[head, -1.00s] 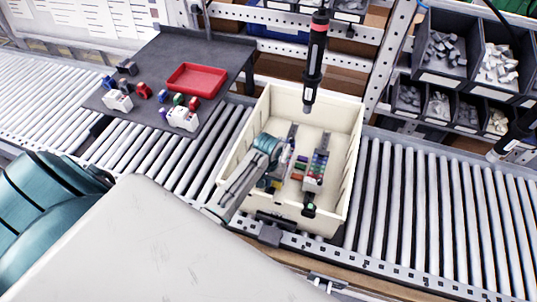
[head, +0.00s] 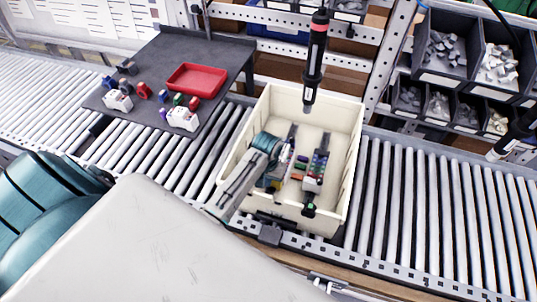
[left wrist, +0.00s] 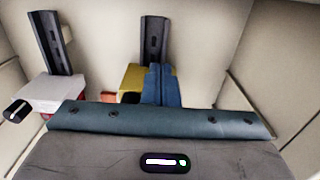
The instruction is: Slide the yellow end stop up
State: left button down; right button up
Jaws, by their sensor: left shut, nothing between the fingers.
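The yellow end stop (left wrist: 132,77) sits at the near end of a dark upright rail (left wrist: 155,40) in the left wrist view. My left gripper (left wrist: 161,84) is shut and empty, its blue fingers right beside the yellow end stop, to its right; I cannot tell whether they touch. In the head view, the left gripper (head: 284,155) reaches down into the cream bin (head: 355,125) from the left. There the arm hides most of the yellow end stop. My right gripper is not in view.
A second rail with coloured terminal blocks (head: 317,165) stands to the right in the bin. A screwdriver (head: 315,60) hangs above the bin's far side. A dark side table (head: 150,60) holds a red tray (head: 196,79). Rollers (head: 440,210) flank the bin.

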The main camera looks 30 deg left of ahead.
pick_arm(q)
jog(key=shift+r, duration=0.35)
jog(key=shift+r, duration=0.1)
notch_tip(320, 180, up, 11)
jog(key=shift+s+r, duration=0.2)
jog(key=shift+s, duration=0.2)
dwell(0.4)
